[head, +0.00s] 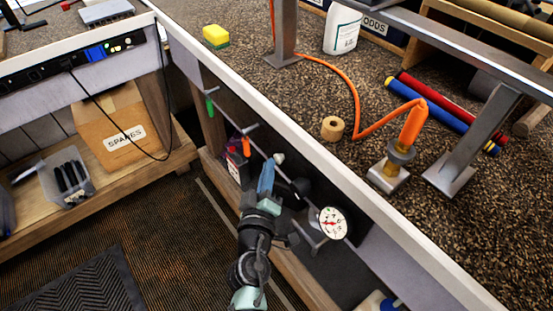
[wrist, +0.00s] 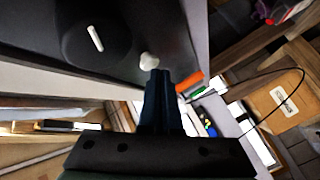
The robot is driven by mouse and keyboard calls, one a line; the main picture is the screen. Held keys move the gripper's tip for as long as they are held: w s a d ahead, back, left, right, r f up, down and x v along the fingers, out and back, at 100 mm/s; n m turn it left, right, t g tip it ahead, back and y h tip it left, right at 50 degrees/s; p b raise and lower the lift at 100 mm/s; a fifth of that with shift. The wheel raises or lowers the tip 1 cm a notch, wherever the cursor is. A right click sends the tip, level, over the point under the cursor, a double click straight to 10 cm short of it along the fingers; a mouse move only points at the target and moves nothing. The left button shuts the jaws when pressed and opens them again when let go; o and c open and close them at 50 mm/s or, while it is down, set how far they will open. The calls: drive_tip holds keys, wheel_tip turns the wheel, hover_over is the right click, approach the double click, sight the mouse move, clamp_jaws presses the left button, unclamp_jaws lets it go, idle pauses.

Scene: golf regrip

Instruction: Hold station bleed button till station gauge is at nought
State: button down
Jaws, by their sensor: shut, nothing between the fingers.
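The station gauge (head: 332,222) is a round white dial with a red needle, on the bench's front below the white edge. The needle lies toward the dial's left; the figures are too small to read surely. A small pale round knob, apparently the bleed button (head: 279,158), shows just beyond my gripper; it is also in the wrist view (wrist: 149,61). My gripper (head: 267,166) is shut and empty, its blue fingers pointing at the bench front. In the wrist view its fingertips (wrist: 159,73) are right by the knob; I cannot tell whether they touch.
Orange (head: 246,146) and green (head: 210,108) handles hang on the bench front left of my gripper. A black round part with a white bar (wrist: 96,39) is left of the knob in the wrist view. An orange hose (head: 354,100) lies on the bench top. Open floor (head: 165,225) is at left.

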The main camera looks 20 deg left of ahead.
drive_tip(key=shift+s+a, duration=0.3)
drive_tip(key=shift+s, duration=0.05)
drive_tip(key=shift+s, duration=0.1)
drive_tip(key=s+a+b, duration=0.1)
drive_tip(key=s, duration=0.1)
drive_tip(key=s+a+b, duration=0.1)
drive_tip(key=a, duration=0.1)
drive_tip(key=shift+s, duration=0.4)
idle(0.3)
